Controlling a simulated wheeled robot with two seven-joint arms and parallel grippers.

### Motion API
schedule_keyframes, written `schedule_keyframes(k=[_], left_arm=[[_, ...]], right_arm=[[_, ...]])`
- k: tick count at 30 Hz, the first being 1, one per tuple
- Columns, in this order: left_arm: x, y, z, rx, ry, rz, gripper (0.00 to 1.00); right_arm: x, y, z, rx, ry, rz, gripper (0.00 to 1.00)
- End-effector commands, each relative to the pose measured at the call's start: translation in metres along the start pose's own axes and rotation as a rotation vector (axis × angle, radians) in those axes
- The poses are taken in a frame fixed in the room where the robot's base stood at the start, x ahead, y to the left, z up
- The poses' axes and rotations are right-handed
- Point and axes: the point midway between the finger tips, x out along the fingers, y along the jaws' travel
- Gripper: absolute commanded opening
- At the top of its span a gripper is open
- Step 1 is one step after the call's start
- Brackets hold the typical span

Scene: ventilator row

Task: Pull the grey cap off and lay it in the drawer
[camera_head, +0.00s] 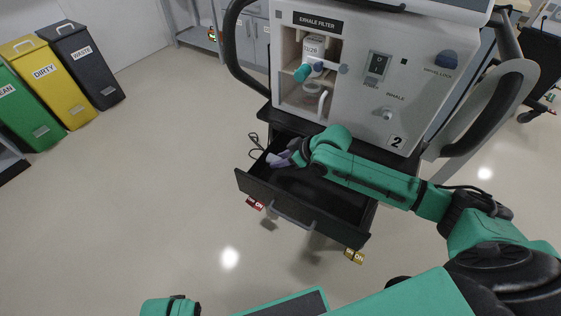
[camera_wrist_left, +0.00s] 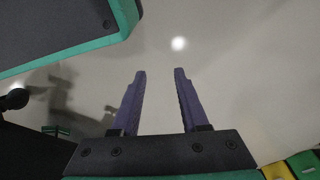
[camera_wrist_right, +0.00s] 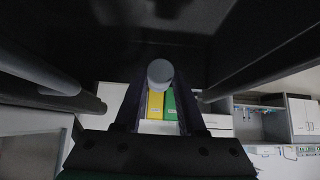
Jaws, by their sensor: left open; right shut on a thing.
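The grey cap (camera_wrist_right: 160,72) shows its round end between the fingertips of my right gripper in the right wrist view. My right gripper (camera_head: 279,159) is shut on it and reaches into the open black drawer (camera_head: 331,230), near the drawer's left end in the head view. My left gripper (camera_wrist_left: 160,75) is open and empty above bare floor in the left wrist view.
The ventilator (camera_head: 350,70) stands above the drawer, with an exhale filter bay holding a labelled cylinder (camera_head: 313,47). Green, yellow and dark bins (camera_head: 85,65) stand at the far left. The floor between is clear.

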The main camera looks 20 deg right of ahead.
Motion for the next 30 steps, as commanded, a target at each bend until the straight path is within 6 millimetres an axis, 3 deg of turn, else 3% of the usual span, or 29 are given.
schedule_keyframes(k=[15,30], left_arm=[[-0.052,0.012,-0.032,0.013,0.023,0.027,0.44],[-0.114,0.019,-0.04,0.029,0.041,0.05,0.44]], right_arm=[[0.018,-0.001,0.017,-0.001,0.0,0.0,0.0],[0.033,-0.001,0.03,-0.001,0.0,0.0,0.0]])
